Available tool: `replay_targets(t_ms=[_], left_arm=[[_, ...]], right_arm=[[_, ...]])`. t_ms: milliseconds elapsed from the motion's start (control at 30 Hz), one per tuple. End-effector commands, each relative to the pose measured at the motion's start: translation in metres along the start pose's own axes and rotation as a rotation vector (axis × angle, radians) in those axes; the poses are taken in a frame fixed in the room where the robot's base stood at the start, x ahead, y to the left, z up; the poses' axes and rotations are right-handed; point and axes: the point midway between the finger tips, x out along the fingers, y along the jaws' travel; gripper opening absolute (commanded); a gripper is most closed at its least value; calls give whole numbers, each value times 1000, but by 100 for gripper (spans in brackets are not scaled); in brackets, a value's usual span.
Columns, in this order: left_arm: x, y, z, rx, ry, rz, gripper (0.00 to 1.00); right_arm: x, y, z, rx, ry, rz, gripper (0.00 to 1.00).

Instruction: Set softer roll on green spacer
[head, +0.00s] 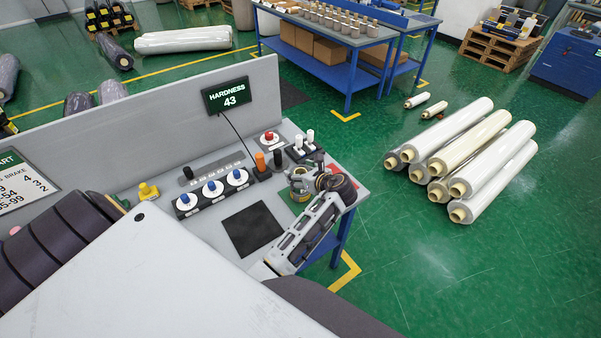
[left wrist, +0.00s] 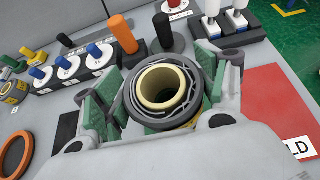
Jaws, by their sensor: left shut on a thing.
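My left gripper (head: 303,186) is over the right part of the grey bench. In the left wrist view the gripper (left wrist: 160,95) is shut around a short roll (left wrist: 128,100) with dark grey outer layers and a pale yellow hollow core. Green (head: 297,208) shows on the bench beside the gripper, apparently the green spacer, mostly covered by gripper and roll. I cannot tell whether the roll touches it. A black square pad (head: 253,228) lies left of it, bare. A display (head: 227,96) reads "HARDNESS 43". My right gripper is not in view.
A red pad (left wrist: 275,105) lies right of the gripper. Blue-knobbed dials (head: 213,188), an orange-topped post (head: 260,162) and white-topped levers (head: 305,140) stand behind. A brown ring (left wrist: 15,155) is at the wrist view's lower left. Long wrapped rolls (head: 490,165) lie on the floor.

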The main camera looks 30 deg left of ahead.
Motion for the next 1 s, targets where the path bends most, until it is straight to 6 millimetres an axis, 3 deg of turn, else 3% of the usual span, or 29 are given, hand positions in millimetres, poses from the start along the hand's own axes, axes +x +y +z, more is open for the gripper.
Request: replay_targets(t_ms=[467,500,633,1000], left_arm=[[3,0,-5,1,-1,0,41],[3,0,-6,1,0,0,76],[3,0,-6,1,0,0,93],[3,0,-5,1,0,0,94]], right_arm=[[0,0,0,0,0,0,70],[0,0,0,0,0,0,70],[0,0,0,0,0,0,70],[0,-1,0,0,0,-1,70]])
